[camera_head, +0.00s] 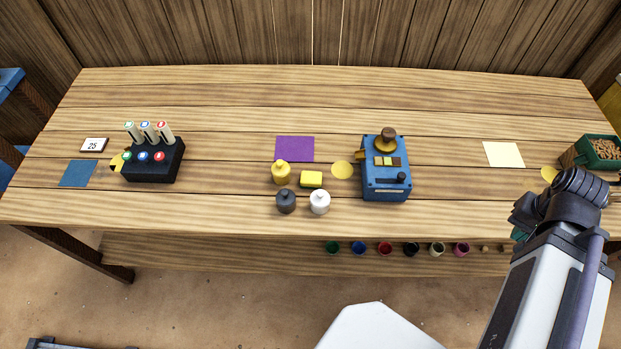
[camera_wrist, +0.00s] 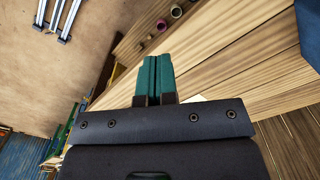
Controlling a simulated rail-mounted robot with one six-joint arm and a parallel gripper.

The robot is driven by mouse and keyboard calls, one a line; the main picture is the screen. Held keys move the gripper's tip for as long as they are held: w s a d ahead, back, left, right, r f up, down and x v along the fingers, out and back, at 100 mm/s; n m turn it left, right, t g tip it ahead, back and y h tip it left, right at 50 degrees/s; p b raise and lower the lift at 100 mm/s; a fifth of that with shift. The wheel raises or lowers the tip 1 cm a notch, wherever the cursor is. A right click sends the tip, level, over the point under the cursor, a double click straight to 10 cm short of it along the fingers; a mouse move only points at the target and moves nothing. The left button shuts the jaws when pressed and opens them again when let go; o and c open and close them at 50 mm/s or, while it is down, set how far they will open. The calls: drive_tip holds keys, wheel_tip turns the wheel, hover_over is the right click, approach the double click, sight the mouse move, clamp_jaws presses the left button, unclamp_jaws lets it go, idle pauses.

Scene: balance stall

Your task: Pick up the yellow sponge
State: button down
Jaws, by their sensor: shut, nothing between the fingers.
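The yellow sponge (camera_head: 311,179) is a small block lying on the wooden table (camera_head: 240,210), a little left of its middle. It sits among a yellow knobbed weight (camera_head: 281,173), a dark grey one (camera_head: 286,201) and a white one (camera_head: 320,202). My gripper is at the far right, well away from the sponge, mostly hidden behind my arm in the head view. In the wrist view my gripper (camera_wrist: 155,78) shows its teal fingers pressed together with nothing between them. The sponge is not visible in the wrist view.
A purple square (camera_head: 295,149) lies behind the sponge. A yellow disc (camera_head: 342,170) and a blue balance device (camera_head: 386,175) stand to its right. A black block with upright sticks (camera_head: 152,160) is at left, a green box (camera_head: 597,152) at far right. Cups sit on a lower shelf.

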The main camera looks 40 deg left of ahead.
drive_tip(key=shift+c, duration=2.2)
unclamp_jaws()
